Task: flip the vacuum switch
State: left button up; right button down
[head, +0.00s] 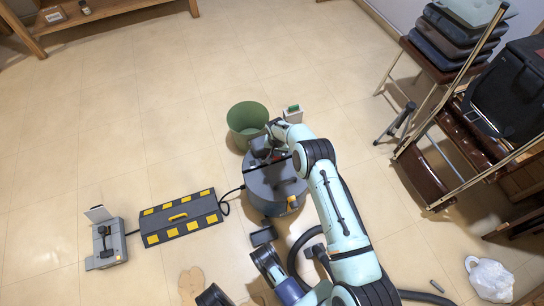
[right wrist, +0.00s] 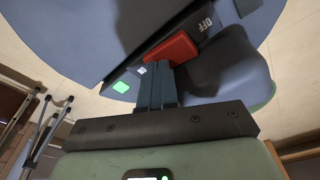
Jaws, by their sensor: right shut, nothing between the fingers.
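The vacuum (head: 262,193) is a round, dark blue-grey canister on the floor. Its red switch (right wrist: 172,50) shows in the right wrist view, between a white OFF label (right wrist: 207,22) and a smaller white label beside a bright green light (right wrist: 121,87). My right gripper (right wrist: 160,75) is shut and empty, its fingertips at the red switch's lower edge. I cannot tell whether they touch. In the head view my right gripper (head: 264,150) is over the canister's top, largely hiding the switch.
A green bin (head: 247,120) stands just behind the vacuum. A black-and-yellow ramp (head: 181,218) and a grey box (head: 106,243) lie to the left. Stacked chairs (head: 455,110) stand at the right. A dark hose (head: 302,245) curves in front. Open floor lies at upper left.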

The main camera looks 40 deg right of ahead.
notch_tip(320, 180, up, 7)
jog(key=p, duration=0.3)
dwell(0.5)
